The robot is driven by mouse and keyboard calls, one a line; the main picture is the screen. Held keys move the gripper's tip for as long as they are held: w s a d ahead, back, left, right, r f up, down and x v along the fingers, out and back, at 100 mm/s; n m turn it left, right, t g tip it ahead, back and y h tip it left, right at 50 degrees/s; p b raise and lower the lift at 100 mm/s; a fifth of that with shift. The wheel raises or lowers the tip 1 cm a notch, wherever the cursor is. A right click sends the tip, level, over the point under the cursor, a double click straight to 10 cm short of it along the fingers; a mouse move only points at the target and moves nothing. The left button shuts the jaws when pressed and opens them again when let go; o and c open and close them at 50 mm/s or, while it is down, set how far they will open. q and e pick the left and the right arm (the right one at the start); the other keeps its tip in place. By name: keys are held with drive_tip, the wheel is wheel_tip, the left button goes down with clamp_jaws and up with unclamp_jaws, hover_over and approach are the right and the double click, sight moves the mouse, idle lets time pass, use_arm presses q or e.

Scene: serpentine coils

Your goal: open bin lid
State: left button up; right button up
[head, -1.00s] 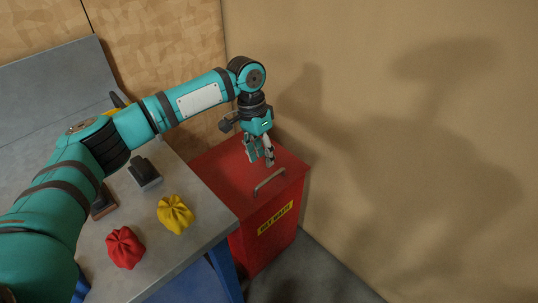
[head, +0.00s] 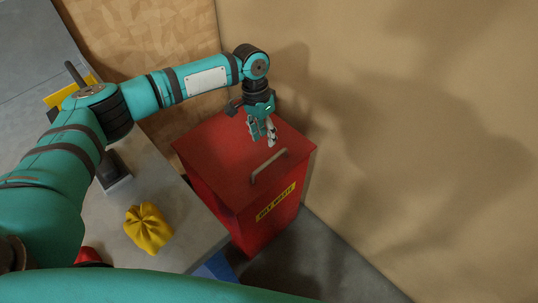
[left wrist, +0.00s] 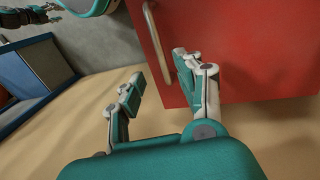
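The red bin (head: 270,228) stands against the wall, with its lid (head: 215,140) shut. A grey bar handle (head: 268,165) sits on the lid near its front edge, above the yellow label (head: 276,203). My left gripper (head: 262,137) is over the lid, behind the handle and apart from it. In the left wrist view, its two fingers (left wrist: 158,70) are spread and empty, with the handle (left wrist: 155,42) beyond them against the red lid (left wrist: 235,45). A dark gripper, seemingly my right one (left wrist: 38,15), shows small at the top left there; its fingers are unclear.
A grey workbench (head: 185,225) stands left of the bin, with a yellow crumpled cloth (head: 148,228) and a partly hidden red cloth (head: 88,256). Walls close in behind and right of the bin. Floor (head: 330,262) is clear in front.

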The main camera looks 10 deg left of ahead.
sight(270, 159)
use_arm(q)
drive_tip(key=f, duration=0.5)
drive_tip(key=d+f, duration=0.1)
drive_tip(key=f, duration=0.1)
drive_tip(key=shift+s+d+f, duration=0.1)
drive_tip(key=shift+s+f, duration=0.25)
drive_tip(key=shift+s, duration=0.05)
drive_tip(key=shift+f, duration=0.5)
clamp_jaws()
use_arm(e)
drive_tip(key=shift+w+a+f, duration=0.1)
drive_tip(key=shift+w+a, duration=0.05)
drive_tip(key=shift+w, duration=0.35)
drive_tip(key=shift+w+a+f, duration=0.1)
drive_tip(key=shift+w+a, duration=0.05)
drive_tip(key=shift+w, duration=0.3)
